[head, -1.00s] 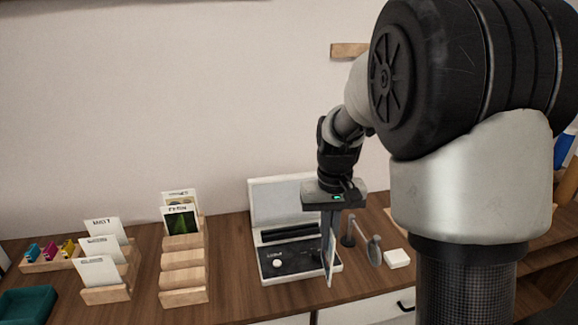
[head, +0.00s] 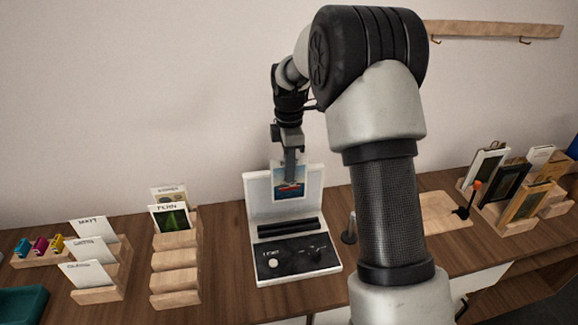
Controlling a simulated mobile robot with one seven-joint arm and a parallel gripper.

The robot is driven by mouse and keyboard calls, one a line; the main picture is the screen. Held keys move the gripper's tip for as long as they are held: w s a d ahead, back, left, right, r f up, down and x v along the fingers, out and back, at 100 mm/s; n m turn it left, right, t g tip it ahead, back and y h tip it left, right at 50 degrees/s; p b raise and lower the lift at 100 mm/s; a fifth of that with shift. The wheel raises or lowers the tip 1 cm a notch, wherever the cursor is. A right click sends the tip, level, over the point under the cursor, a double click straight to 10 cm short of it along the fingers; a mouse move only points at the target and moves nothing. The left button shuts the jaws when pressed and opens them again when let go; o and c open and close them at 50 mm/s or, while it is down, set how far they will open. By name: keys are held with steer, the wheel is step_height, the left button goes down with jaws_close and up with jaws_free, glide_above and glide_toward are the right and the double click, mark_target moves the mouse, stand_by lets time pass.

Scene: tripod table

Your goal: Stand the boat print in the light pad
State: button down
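My gripper (head: 289,178) points down over the back of the light pad and is shut on the boat print (head: 288,182). The print is upright, facing the camera, with blue and a red boat-like shape on it. The light pad (head: 261,209) is a white unit with an upright back panel, black slotted bars (head: 288,228) across its middle and a black front panel with a round knob. The print shows in front of the back panel, above the bars. I cannot tell whether its lower edge touches the pad.
Left of the pad stand a stepped wooden rack (head: 175,283) with cards and a second card rack (head: 98,293). A teal tray (head: 22,303) is at the far left. Right, past my arm, are a wooden board (head: 447,212) and racks of framed pictures (head: 521,204).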

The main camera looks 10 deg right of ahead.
mark_target(289, 198)
step_height(289, 198, down, 10)
steer(key=b, duration=0.7)
steer(key=shift+r, duration=0.2)
steer(key=shift+f+b, duration=0.1)
steer(key=shift+b, duration=0.2)
steer(key=shift+f, duration=0.25)
steer(key=shift+f+b, duration=0.65)
steer(key=shift+f, duration=0.6)
steer(key=c, duration=1.9)
jaws_free()
steer(key=shift+r, duration=0.1)
